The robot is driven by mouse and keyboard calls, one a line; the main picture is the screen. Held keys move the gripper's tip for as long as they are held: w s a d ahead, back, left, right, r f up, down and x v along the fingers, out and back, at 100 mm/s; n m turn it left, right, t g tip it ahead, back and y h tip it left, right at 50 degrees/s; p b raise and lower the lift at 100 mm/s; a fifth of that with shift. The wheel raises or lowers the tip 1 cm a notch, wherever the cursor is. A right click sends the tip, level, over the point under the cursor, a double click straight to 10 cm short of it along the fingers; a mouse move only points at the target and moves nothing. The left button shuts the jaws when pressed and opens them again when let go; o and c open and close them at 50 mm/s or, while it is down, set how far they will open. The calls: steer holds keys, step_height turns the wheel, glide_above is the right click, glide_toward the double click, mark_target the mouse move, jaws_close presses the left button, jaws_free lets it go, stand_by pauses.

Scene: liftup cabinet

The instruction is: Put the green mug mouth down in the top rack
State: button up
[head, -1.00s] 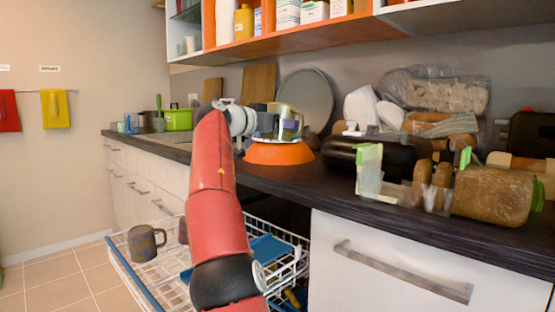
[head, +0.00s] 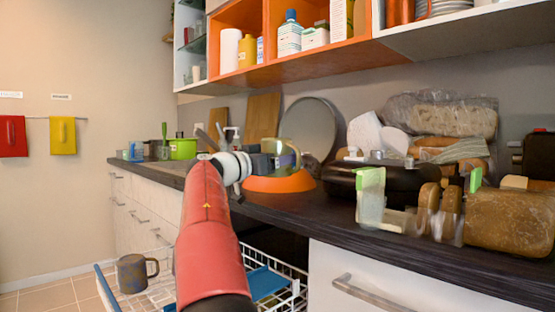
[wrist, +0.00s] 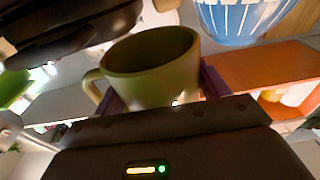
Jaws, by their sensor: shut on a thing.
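The green mug (head: 286,158) is held by my gripper (head: 268,150) above the worktop, in front of a round grey tray. In the wrist view the mug (wrist: 150,68) sits between the two purple fingers (wrist: 160,88), with its rim toward the top of the picture and its handle at the left. My gripper is shut on it. The mug's opening direction in the room is hard to tell in the head view. The white wire rack (head: 160,292) is pulled out low at the bottom left, partly hidden by my red arm.
A dark mug (head: 132,273) stands in the rack, with a blue item (head: 266,284) at its right. An orange dish (head: 279,184) lies below my gripper. A black appliance (head: 375,178) and bread (head: 512,217) crowd the right worktop. Orange shelves (head: 300,65) hang above.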

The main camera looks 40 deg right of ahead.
step_height(320, 180, down, 7)
steer(key=b, duration=0.7)
steer(key=shift+r+b, duration=0.2)
steer(key=shift+b, duration=0.1)
steer(key=shift+f, duration=0.15)
steer(key=o, duration=1)
steer(key=o, duration=0.5)
